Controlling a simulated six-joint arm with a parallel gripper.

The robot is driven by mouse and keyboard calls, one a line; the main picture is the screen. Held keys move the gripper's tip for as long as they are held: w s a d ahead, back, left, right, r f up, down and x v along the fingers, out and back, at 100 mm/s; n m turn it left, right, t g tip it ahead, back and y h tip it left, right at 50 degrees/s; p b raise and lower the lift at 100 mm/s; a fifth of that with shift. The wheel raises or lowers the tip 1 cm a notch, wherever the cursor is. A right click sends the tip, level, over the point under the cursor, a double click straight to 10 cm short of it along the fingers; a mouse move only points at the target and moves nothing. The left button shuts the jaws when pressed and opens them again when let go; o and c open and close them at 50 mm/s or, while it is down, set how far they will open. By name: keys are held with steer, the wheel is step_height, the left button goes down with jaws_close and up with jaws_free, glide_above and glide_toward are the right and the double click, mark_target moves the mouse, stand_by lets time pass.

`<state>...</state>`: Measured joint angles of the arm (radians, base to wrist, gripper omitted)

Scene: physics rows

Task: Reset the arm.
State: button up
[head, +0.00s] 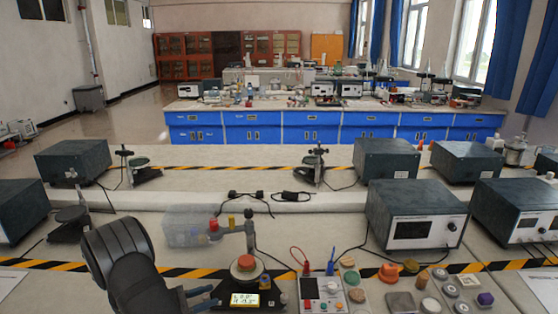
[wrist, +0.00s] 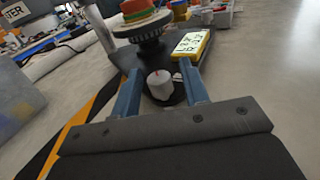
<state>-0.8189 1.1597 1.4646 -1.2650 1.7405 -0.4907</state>
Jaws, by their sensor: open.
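My gripper (head: 206,297) is in the lower left of the head view, at the left side of a dark instrument. In the wrist view its two blue fingers (wrist: 160,82) are apart, with nothing gripped. A white knob (wrist: 162,85) shows between the fingers in that view; I cannot tell how far beyond the tips it is. The instrument has a lit yellow-framed display (head: 245,299), also in the wrist view (wrist: 191,43). A red-orange round piece (head: 246,262) sits on its round platform; it is cut off at the top of the wrist view (wrist: 140,10).
A clear bin (head: 188,222) stands behind my arm. A panel box (head: 322,292) and several small coloured pieces, including an orange one (head: 389,272), lie to the right. Large grey instrument boxes (head: 415,217) stand further right. Black-yellow tape (head: 175,272) crosses the bench.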

steer(key=n+t+y, duration=0.5)
steer(key=t, duration=0.1)
steer(key=shift+n+t+y, duration=0.3)
steer(key=shift+n, duration=0.1)
steer(key=shift+v, duration=3.05)
